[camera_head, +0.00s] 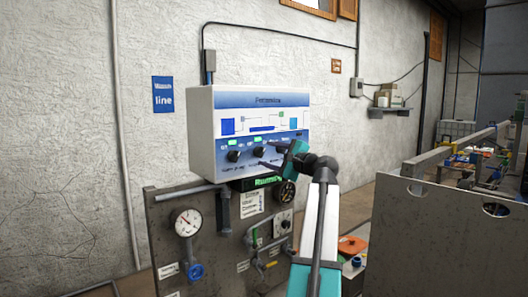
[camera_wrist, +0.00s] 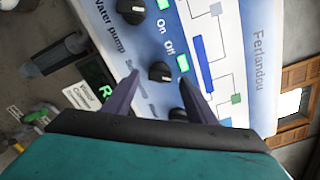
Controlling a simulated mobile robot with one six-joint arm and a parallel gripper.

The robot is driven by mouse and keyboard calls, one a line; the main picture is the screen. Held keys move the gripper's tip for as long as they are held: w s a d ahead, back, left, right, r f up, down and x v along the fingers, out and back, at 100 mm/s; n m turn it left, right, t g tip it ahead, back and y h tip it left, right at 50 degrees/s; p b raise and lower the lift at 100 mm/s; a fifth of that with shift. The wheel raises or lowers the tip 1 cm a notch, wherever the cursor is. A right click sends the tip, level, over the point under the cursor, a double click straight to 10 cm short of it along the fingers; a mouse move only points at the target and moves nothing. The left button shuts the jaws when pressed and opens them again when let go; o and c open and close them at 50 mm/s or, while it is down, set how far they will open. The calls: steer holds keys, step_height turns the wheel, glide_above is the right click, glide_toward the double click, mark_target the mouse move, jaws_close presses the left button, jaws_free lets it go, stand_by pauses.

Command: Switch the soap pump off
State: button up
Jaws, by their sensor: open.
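The white-and-blue control panel (camera_head: 205,130) hangs on the wall and has a row of black knobs. In the wrist view, the middle knob (camera_wrist: 160,72) lies between my fingertips; its label, starting "So", is partly covered by the left finger. A green lamp (camera_wrist: 183,63) shows beside this knob. The knob labelled "Water pump" (camera_wrist: 131,10) is at the top, and a third knob (camera_wrist: 178,115) is partly hidden by my gripper. My gripper (camera_wrist: 160,77) is open, fingers pointing at the panel. In the head view my gripper (camera_head: 267,154) is at the panel's lower right. Contact with the knob cannot be told.
Below the panel stands a grey board (camera_head: 160,235) with a pressure gauge (camera_head: 187,222), pipes and valves. A large grey metal panel (camera_head: 430,240) stands at the right. A blue sign (camera_head: 163,94) is on the wall to the left.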

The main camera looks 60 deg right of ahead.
mark_target(262, 153)
steer(key=shift+p+x, duration=0.35)
steer(key=shift+x, duration=1.2)
steer(key=c, duration=1.1)
steer(key=shift+a+f, duration=0.1)
